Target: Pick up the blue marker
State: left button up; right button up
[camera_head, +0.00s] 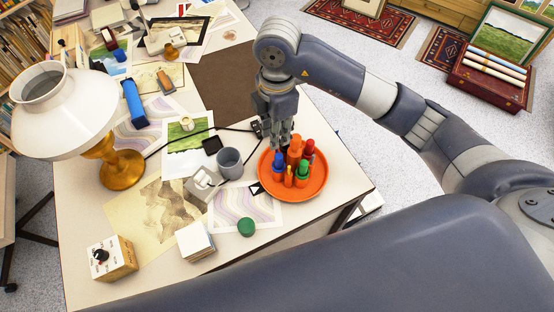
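A short blue marker (277,167) stands upright at the left of a small cluster of markers on a round orange tray (309,189), near the right edge of the table. Orange, red and green markers (302,173) stand close beside it. My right gripper (281,141) points down just above and behind the cluster. Its fingertips are close to the tops of the blue and orange markers, and I cannot tell whether they touch. The gap between its fingers is not clear. My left gripper is not in view.
A grey cup (230,163) stands left of the tray, with a green round lid (246,227) in front. A white lamp (64,112) with a brass base stands at left. Prints, a blue object (134,103) and a dark cable lie about the table (320,130).

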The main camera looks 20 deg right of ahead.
jog(key=shift+d+f, duration=0.25)
jog(key=shift+f, duration=0.1)
send_over(279, 155)
jog(key=f, duration=0.2)
jog(key=f+p, duration=0.1)
jog(key=f, duration=0.1)
jog(key=shift+s+a+f, duration=0.1)
jog(key=shift+a+f, duration=0.05)
jog(key=shift+a, duration=0.05)
jog(key=f+p, duration=0.1)
jog(key=f, duration=0.1)
jog(key=f+p, duration=0.1)
jog(key=f, duration=0.2)
jog(key=shift+d, duration=0.2)
jog(key=shift+f, duration=0.3)
jog(key=c, duration=0.6)
